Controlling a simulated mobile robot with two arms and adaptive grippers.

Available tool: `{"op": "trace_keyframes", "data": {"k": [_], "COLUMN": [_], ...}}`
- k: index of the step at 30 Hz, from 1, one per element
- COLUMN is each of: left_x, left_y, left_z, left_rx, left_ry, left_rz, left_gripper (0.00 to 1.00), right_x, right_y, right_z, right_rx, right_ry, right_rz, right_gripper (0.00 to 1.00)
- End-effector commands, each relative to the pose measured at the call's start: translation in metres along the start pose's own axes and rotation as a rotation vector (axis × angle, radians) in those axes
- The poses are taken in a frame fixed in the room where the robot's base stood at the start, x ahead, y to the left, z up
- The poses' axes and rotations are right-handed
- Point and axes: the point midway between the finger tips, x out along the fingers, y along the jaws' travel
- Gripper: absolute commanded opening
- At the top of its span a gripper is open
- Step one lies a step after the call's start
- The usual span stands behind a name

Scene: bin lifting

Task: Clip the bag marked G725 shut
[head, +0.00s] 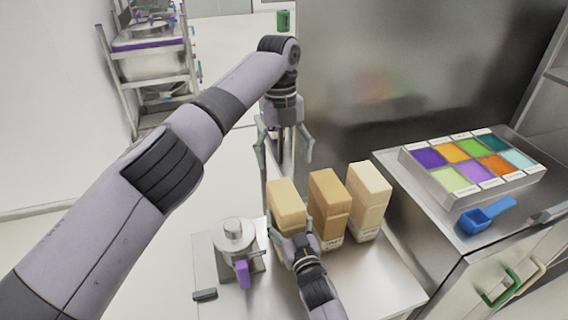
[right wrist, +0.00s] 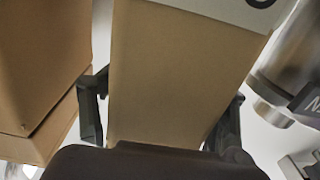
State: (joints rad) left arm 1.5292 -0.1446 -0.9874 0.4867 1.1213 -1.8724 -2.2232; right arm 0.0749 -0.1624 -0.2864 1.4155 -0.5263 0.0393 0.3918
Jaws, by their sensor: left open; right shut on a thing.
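Three paper bags stand upright in a row on a small steel table: a tan left bag (head: 286,194), a browner middle bag (head: 327,192) and a pale right bag (head: 371,185). I cannot read G725 on any of them. My right gripper (head: 292,240) is shut on the left bag low on its near side. In the right wrist view this bag (right wrist: 165,75) sits between the two fingers (right wrist: 165,115), with part of a white label at the top. My left gripper (head: 285,160) is open and empty, pointing down above and behind the left bag. A small dark bar (head: 205,295), possibly the clip, lies at the table's front left.
A steel device (head: 234,235) with a purple handle stands left of the bags. At right, a steel counter holds a tray of coloured compartments (head: 432,180) and a blue scoop (head: 480,218). A rack (head: 150,65) stands at the back left.

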Motion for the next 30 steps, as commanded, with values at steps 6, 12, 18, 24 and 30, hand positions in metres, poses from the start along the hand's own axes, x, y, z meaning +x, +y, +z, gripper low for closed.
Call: {"op": "trace_keyframes", "data": {"k": [6,12,18,24,30], "left_x": [-0.0002,0.0,0.0,0.0001,0.0001], "left_y": [0.0,0.0,0.0001,0.0001,0.0001], "left_z": [0.0,0.0,0.0001,0.0001,0.0001], "left_rx": [0.0,0.0,0.0,0.0,0.0], "left_ry": [0.0,0.0,0.0,0.0,0.0], "left_rz": [0.0,0.0,0.0,0.0,0.0], "left_gripper": [0.78,0.78,0.78,0.78,0.78], "right_x": [0.0004,0.0003,0.0001,0.0,-0.0074], "right_y": [-0.0006,-0.0004,-0.0002,0.0,0.0005], "right_z": [-0.0014,-0.001,-0.0004,-0.0001,0.0007], "right_rx": [0.003,0.002,0.001,0.0,0.0], "right_ry": [0.003,0.002,0.001,0.0,0.0], "right_rz": [-0.001,-0.001,0.0,0.0,0.001], "right_gripper": [0.67,0.8,0.92,0.92,0.92]}}
